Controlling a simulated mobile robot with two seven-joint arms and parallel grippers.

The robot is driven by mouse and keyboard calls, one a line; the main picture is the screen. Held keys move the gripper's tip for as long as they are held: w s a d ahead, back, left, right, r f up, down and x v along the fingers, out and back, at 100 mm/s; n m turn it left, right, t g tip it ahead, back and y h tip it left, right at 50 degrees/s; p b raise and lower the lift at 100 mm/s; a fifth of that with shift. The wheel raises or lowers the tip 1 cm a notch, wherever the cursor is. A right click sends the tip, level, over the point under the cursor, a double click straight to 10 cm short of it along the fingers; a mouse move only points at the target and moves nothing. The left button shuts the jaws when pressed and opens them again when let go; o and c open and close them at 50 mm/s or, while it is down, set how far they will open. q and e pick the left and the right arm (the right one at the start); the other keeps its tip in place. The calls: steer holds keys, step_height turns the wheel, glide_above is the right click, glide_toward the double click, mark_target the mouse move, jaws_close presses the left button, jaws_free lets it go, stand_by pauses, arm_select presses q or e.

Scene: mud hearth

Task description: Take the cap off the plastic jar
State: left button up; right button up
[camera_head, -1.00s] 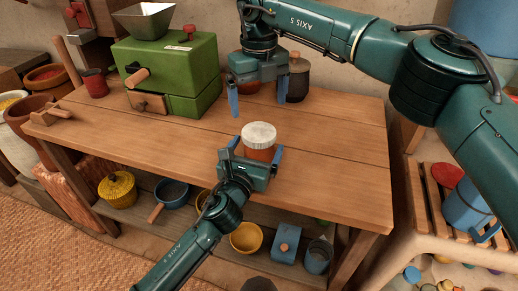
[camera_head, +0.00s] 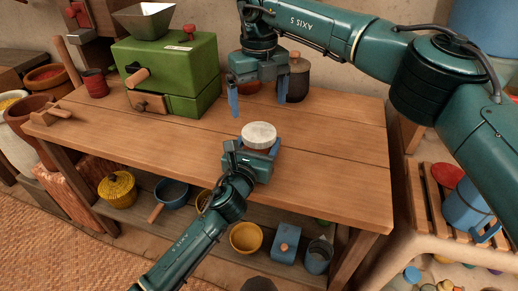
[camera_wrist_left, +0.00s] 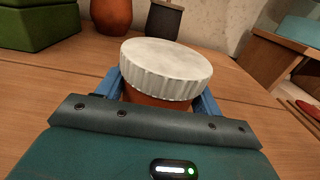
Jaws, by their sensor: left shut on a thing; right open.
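The plastic jar (camera_wrist_left: 150,98) has an orange-brown body and a white ribbed cap (camera_head: 259,135). It stands on the wooden table near its front edge. The cap (camera_wrist_left: 165,68) sits on the jar, and most of the body is hidden behind my gripper. My left gripper (camera_head: 258,155) is shut on the jar's body, below the cap, with a blue finger on each side in the left wrist view (camera_wrist_left: 160,92). My right gripper (camera_head: 262,98) is open and empty, pointing down over the back of the table, behind the jar.
A green grinder (camera_head: 170,75) stands at the back left of the table (camera_head: 160,140), with a red cup (camera_head: 95,83) beside it. A dark lidded jar (camera_head: 298,80) and an orange pot (camera_wrist_left: 110,15) stand behind my right gripper. The table's right side is clear.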

mark_target(259, 132)
arm_select(q)
steer(key=c, duration=0.9)
steer(key=shift+c, duration=1.2)
arm_select(e)
steer(key=shift+m, duration=1.1)
steer(key=m, duration=1.5)
steer(key=shift+f+m, duration=0.4)
steer(key=shift+f, duration=3.6)
steer(key=shift+c, duration=0.5)
